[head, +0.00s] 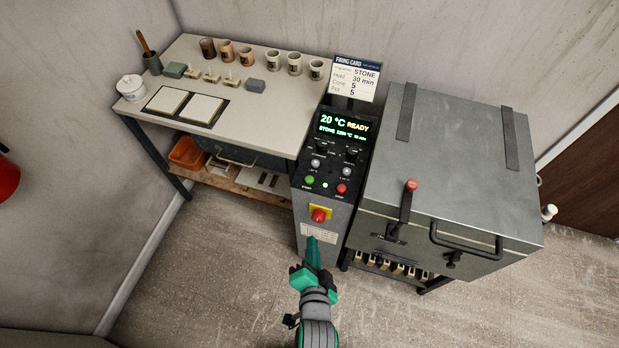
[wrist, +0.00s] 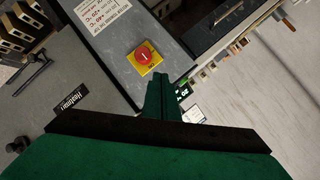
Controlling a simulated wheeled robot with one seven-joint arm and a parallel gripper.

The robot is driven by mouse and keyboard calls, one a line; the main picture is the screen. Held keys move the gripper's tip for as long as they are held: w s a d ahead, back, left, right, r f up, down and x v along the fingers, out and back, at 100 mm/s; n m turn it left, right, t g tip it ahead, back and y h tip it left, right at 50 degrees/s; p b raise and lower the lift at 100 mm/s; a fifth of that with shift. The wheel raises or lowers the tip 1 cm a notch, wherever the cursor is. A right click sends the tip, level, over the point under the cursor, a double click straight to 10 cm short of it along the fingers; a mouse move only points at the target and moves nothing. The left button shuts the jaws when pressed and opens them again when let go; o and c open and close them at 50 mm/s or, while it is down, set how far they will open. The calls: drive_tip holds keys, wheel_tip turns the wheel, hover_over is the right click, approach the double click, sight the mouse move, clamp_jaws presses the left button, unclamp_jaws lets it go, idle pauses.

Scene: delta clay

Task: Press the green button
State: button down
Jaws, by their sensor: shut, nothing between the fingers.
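The green button (head: 310,180) is on the lower left of the black sloped control panel (head: 334,160), with a small lit white-green dot and a red button (head: 341,188) to its right. My gripper (head: 312,242) is shut and empty, in front of the control post and below the panel in the head view. In the wrist view its closed fingers (wrist: 160,82) point toward the post near a red knob (wrist: 143,57) on a yellow plate. The green button cannot be made out in the wrist view.
The red knob also shows on the post in the head view (head: 319,215). A grey kiln (head: 450,150) with a red-tipped lever (head: 411,185) stands right of the post. A worktable (head: 262,90) with cups stands left. A firing card (head: 356,77) rises behind the panel. Floor at left is clear.

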drive_tip(key=w+r+m+g+y, duration=0.15)
drive_tip(key=w+m, duration=0.25)
drive_tip(key=w, duration=0.4)
wheel_tip(320, 180, up, 13)
drive_tip(key=m+g+y, duration=0.2)
drive_tip(key=m+g, duration=0.1)
drive_tip(key=m, duration=0.5)
hover_over(311, 182)
drive_tip(key=shift+s+d+r, duration=0.1)
drive_tip(key=shift+d+r, duration=0.05)
drive_tip(key=shift+r, duration=0.05)
drive_tip(key=shift+f, duration=4.4)
drive_tip(key=shift+a, duration=0.2)
